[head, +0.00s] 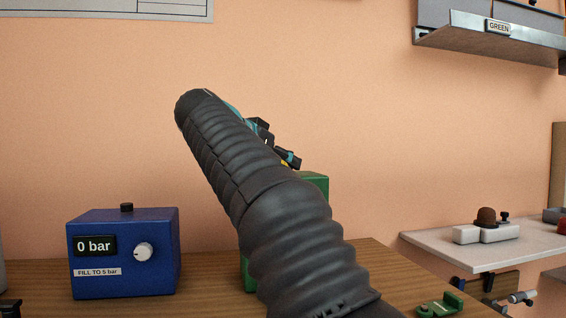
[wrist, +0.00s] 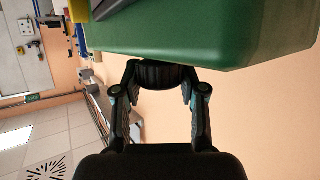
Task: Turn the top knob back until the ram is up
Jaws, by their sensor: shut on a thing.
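The green press body (head: 318,183) stands on the wooden bench, mostly hidden behind my arm in the head view. Its underlit green housing (wrist: 215,40) fills the top of the wrist view. A dark ribbed knob (wrist: 158,73) sticks out of the housing. My gripper (wrist: 160,80) has one finger on each side of this knob and is shut on it. In the head view only part of my gripper (head: 287,158) shows past the arm, close to the green body. The ram is hidden, so its height cannot be told.
A blue box (head: 125,280) with a "0 bar" display and white dial stands on the bench at left. A small green part (head: 440,306) lies at the bench's right. A white shelf (head: 480,252) and a "GREEN" wall shelf (head: 470,36) are on the right.

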